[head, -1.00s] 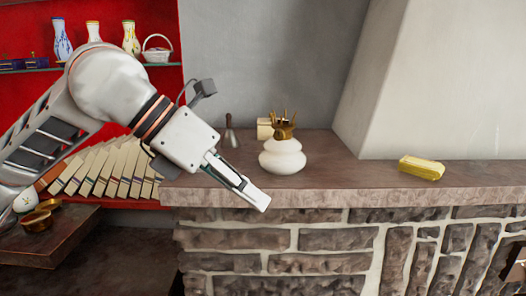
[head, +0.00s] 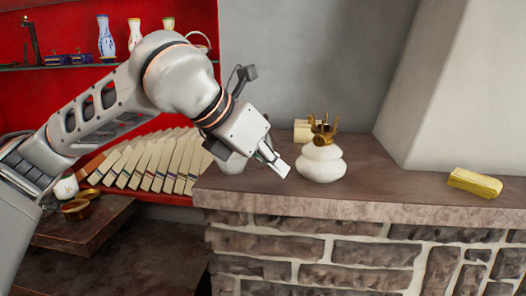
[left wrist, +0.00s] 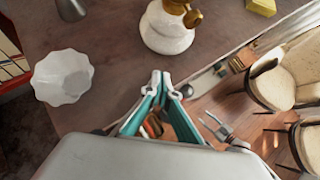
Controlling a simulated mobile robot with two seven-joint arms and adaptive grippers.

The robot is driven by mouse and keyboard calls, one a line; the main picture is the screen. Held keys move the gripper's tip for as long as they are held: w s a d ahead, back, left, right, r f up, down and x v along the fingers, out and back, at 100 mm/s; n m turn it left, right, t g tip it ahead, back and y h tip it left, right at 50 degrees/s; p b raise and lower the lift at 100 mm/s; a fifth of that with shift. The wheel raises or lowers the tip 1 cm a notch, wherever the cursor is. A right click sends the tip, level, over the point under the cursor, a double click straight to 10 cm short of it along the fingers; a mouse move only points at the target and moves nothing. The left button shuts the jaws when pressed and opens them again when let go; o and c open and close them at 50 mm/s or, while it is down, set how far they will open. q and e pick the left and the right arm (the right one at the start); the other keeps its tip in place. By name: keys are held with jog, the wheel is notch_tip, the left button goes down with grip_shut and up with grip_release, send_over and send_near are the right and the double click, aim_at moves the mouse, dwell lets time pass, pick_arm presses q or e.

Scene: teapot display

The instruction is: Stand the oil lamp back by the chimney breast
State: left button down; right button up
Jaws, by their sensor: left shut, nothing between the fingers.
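The oil lamp (head: 320,164) has a rounded white body and a brass crown-like top. It stands upright on the stone ledge (head: 362,185), left of the pale sloping chimney breast (head: 440,90), with a gap between them. My left gripper (head: 280,168) is shut and empty, just left of the lamp and apart from it. In the left wrist view the closed fingertips (left wrist: 160,78) are in front of the lamp (left wrist: 168,32), whose top is cut off.
A yellow block (head: 475,183) lies on the ledge at right; a cream object (head: 302,130) sits behind the lamp. A white scalloped dish-like thing (left wrist: 63,78) stands left of the gripper. Books (head: 150,165) fill a low shelf.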

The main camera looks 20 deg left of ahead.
aim_at(304, 173)
pick_arm(q)
jog(key=shift+w+d+f+p, duration=0.2)
jog(key=shift+w+d, duration=0.2)
jog(key=shift+w, duration=0.35)
jog(key=shift+w+d+f+p, duration=0.15)
jog(key=shift+w+d, duration=0.3)
jog(key=shift+w, duration=0.25)
jog(key=shift+w+d+f+p, duration=0.2)
jog(key=shift+w+d, duration=0.2)
jog(key=shift+w, duration=0.35)
